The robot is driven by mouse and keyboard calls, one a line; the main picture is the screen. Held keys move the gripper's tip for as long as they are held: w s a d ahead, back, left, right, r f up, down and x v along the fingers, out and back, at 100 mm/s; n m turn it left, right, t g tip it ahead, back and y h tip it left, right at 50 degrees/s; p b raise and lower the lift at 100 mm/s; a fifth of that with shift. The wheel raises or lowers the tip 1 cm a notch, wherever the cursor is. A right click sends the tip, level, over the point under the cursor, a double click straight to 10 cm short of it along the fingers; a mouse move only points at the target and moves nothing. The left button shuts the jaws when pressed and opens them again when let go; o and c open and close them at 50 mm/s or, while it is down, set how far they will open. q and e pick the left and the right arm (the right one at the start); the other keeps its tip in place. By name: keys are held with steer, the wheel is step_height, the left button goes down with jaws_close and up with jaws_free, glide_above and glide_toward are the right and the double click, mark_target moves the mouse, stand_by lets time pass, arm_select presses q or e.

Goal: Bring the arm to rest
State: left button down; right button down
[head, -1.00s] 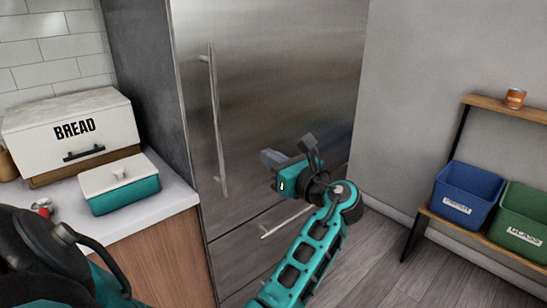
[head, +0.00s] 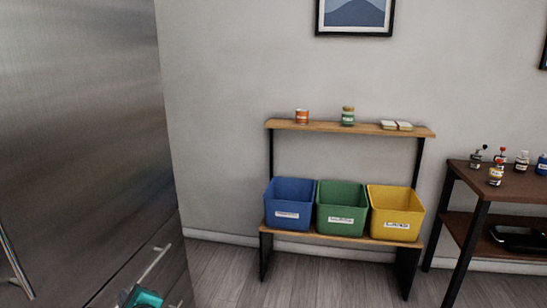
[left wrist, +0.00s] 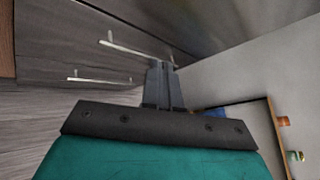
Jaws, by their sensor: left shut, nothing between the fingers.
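My left gripper (left wrist: 163,85) shows in the left wrist view with its two grey fingers together and nothing between them. In the head view only a teal part of my left arm (head: 143,298) shows at the bottom left edge, in front of the fridge's lower drawers. The fingers are cut off or hidden there. My right gripper is in neither current view.
The steel fridge (head: 85,130) fills the head view's left side, with a drawer handle (head: 145,270) low down. A shelf rack (head: 350,130) holds blue (head: 290,203), green (head: 340,208) and yellow (head: 395,212) bins. A dark table (head: 500,185) stands right. Floor between is clear.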

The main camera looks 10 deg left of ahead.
arm_select(q)
steer(key=s+d+f+n+t+h, duration=0.1)
steer(key=s+d+f+n+h, duration=1.1)
steer(key=s+d, duration=0.5)
step_height(320, 180, down, 2)
steer(key=n, duration=0.3)
steer(key=shift+d+f+n+h, duration=0.2)
steer(key=shift+n+h, duration=0.1)
